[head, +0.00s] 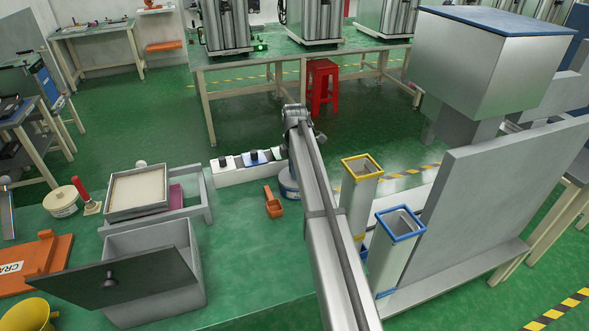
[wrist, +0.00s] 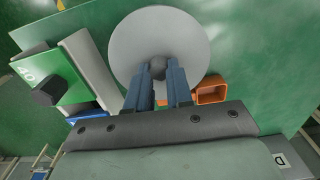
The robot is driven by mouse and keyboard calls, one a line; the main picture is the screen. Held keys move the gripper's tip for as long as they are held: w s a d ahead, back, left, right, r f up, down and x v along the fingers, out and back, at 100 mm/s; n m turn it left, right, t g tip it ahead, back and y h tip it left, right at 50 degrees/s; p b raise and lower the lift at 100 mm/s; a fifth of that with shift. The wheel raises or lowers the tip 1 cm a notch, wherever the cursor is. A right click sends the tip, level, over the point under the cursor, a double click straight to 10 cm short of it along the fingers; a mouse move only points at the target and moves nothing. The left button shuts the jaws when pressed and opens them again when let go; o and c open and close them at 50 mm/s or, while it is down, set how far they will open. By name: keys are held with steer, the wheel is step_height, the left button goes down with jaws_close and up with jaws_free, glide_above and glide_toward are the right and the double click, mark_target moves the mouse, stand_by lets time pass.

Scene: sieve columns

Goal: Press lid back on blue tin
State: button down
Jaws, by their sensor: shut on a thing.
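My gripper (wrist: 159,72) is shut on the dark knob (wrist: 158,66) of a round grey lid (wrist: 160,28) in the wrist view. The lid lies flat below the fingers and hides whatever is under it. The blue tin (head: 288,190) stands on the green table in the head view, its blue and pale side partly hidden behind my arm.
An orange scoop (head: 273,202) lies just left of the tin, and also shows in the wrist view (wrist: 211,90). A row of knobbed blocks (head: 235,172) stands behind. Yellow-rimmed (head: 362,190) and blue-rimmed (head: 392,250) columns stand to the right. Table front of the scoop is clear.

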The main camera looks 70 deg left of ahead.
steer(key=shift+f, duration=0.3)
stand_by(0.5)
steer(key=shift+c, duration=2.3)
jaws_free()
steer(key=shift+r, duration=0.15)
steer(key=shift+r, duration=3.4)
jaws_close()
